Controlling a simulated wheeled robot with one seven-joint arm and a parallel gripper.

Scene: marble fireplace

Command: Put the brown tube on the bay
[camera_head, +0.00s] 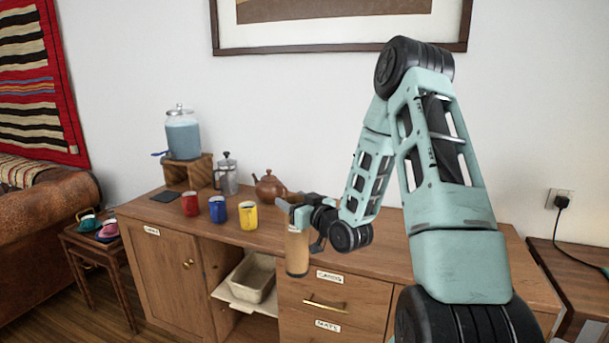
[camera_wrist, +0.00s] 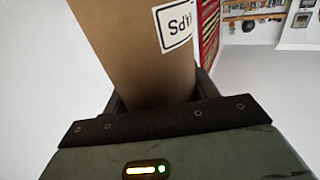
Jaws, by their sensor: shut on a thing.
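The brown tube (camera_head: 297,252) hangs upright in my gripper (camera_head: 298,216), in front of the sideboard's front edge. My gripper is shut on its upper part. In the wrist view the tube (camera_wrist: 125,45) fills the space between the fingers, with a white, black-edged label on its side, only partly readable. The open compartment (camera_head: 221,250) in the sideboard, which may be the bay, is left of the tube. A beige basin (camera_head: 265,270) sits in it on a pale board that juts out. No bay label is readable.
The wooden sideboard (camera_head: 385,245) carries red, blue and yellow mugs (camera_head: 248,217), a brown teapot (camera_head: 269,188), a French press (camera_head: 227,175) and a drink dispenser (camera_head: 184,137). Labelled drawers (camera_head: 345,293) lie below and right of the tube. The top between yellow mug and tube is narrow.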

